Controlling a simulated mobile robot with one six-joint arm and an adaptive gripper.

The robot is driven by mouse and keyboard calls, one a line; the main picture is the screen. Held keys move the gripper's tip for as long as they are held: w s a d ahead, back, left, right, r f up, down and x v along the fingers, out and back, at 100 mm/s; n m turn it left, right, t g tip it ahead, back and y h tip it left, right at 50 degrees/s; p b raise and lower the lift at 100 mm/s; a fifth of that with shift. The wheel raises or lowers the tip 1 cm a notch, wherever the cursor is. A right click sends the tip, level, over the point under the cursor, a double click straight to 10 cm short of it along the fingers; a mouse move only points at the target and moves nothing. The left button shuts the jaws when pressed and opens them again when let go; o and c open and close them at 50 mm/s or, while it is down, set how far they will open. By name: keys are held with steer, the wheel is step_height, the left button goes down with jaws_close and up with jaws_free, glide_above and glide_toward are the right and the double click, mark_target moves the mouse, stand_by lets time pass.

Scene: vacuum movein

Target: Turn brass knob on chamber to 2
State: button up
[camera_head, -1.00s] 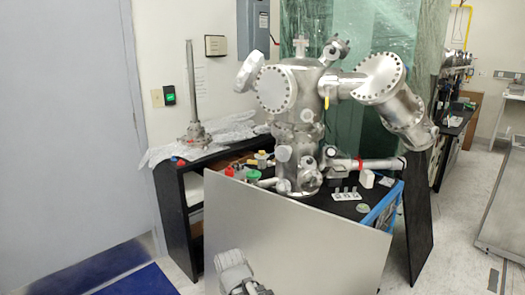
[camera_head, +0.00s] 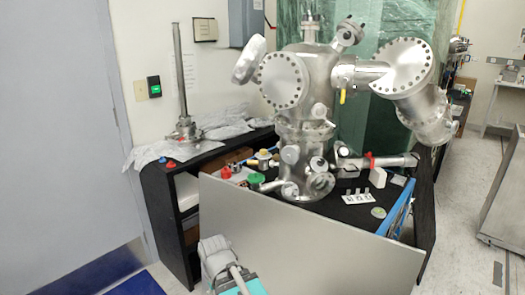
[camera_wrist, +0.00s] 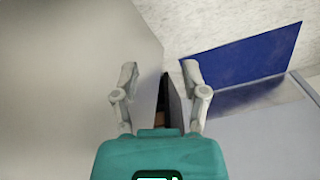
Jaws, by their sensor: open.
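The steel vacuum chamber (camera_head: 304,90) stands upright on a black bench behind a grey panel in the head view. A small brass-yellow part (camera_head: 263,156) sits low at its left, near a red knob (camera_head: 226,171) and a green knob (camera_head: 256,178). I cannot tell for sure whether it is the brass knob, and no number marks are readable. My gripper (camera_wrist: 160,76) is open and empty in the wrist view, over the panel's edge and the floor.
The grey panel (camera_head: 300,232) stands between my arm and the bench. A vertical metal rod (camera_head: 180,85) stands on the left shelf on crumpled foil. A blue mat (camera_wrist: 240,48) lies on the floor. A yellow handle (camera_head: 342,97) hangs from the chamber's side port.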

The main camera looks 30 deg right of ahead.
steer(key=shift+w, duration=0.2)
steer(key=shift+a, duration=0.1)
